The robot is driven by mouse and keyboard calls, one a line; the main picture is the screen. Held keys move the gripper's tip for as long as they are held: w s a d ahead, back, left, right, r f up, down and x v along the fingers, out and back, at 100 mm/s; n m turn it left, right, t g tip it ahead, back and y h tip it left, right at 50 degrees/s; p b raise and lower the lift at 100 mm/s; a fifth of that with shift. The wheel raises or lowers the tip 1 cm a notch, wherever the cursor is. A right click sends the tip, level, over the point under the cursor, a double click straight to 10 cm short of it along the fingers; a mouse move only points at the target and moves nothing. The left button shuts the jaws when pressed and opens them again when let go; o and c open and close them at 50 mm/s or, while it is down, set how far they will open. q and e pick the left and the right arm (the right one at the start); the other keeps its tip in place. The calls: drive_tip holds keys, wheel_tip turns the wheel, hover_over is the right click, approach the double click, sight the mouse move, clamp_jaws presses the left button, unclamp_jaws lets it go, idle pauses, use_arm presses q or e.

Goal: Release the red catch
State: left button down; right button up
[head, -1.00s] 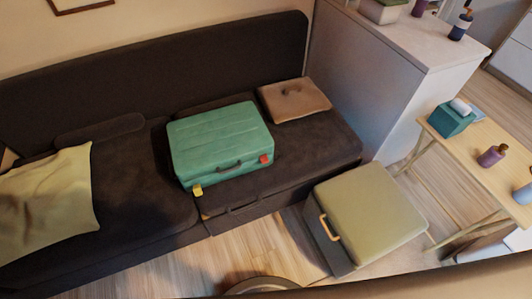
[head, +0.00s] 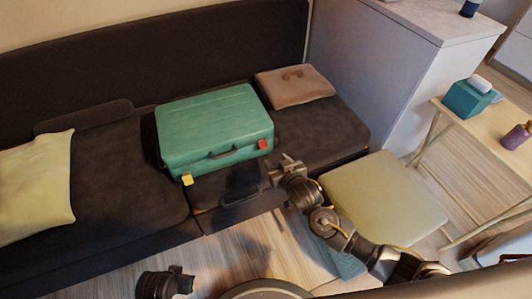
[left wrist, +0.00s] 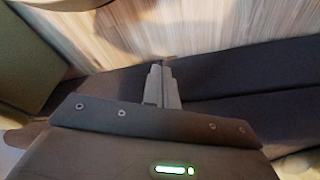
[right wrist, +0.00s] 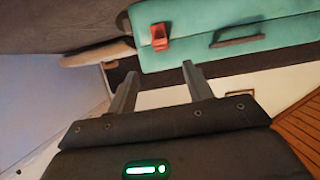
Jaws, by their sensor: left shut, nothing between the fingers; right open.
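A teal suitcase (head: 215,125) lies flat on the dark sofa. The red catch (head: 263,144) is on its front side, right of the handle (head: 222,154); a yellow catch (head: 187,179) is at the left. My right gripper (head: 284,164) is open and empty, in front of and below the red catch, apart from it. In the right wrist view the red catch (right wrist: 160,36) shows just beyond the open fingers (right wrist: 160,72). My left gripper (left wrist: 161,70) is shut and empty in the left wrist view, away from the suitcase.
A brown cushion (head: 296,84) lies right of the suitcase, a pale yellow pillow (head: 35,187) at far left. A wooden side table (head: 480,125) and a white cabinet (head: 385,75) are at right.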

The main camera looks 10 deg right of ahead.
sight(264, 146)
drive_tip(key=b+x, duration=0.2)
drive_tip(key=x, duration=0.7)
drive_tip(key=shift+w+a, duration=0.2)
drive_tip(key=shift+w, duration=0.1)
use_arm(q)
drive_tip(key=shift+w+b+v, duration=0.1)
drive_tip(key=shift+w+v, duration=0.15)
drive_tip(key=shift+v, duration=0.7)
drive_tip(key=shift+w+b+v, duration=0.1)
drive_tip(key=shift+w+v, duration=0.1)
drive_tip(key=shift+v, duration=0.75)
drive_tip(key=shift+w+b+v, duration=0.1)
drive_tip(key=shift+w+v, duration=0.15)
drive_tip(key=shift+v, duration=0.7)
use_arm(e)
drive_tip(key=shift+w+a+f, duration=0.15)
drive_tip(key=shift+w+f, duration=0.05)
drive_tip(key=shift+w, duration=0.4)
use_arm(q)
drive_tip(key=shift+r, duration=0.2)
use_arm(e)
drive_tip(key=shift+c, duration=0.4)
drive_tip(key=c, duration=0.9)
use_arm(q)
drive_tip(key=shift+f, duration=0.1)
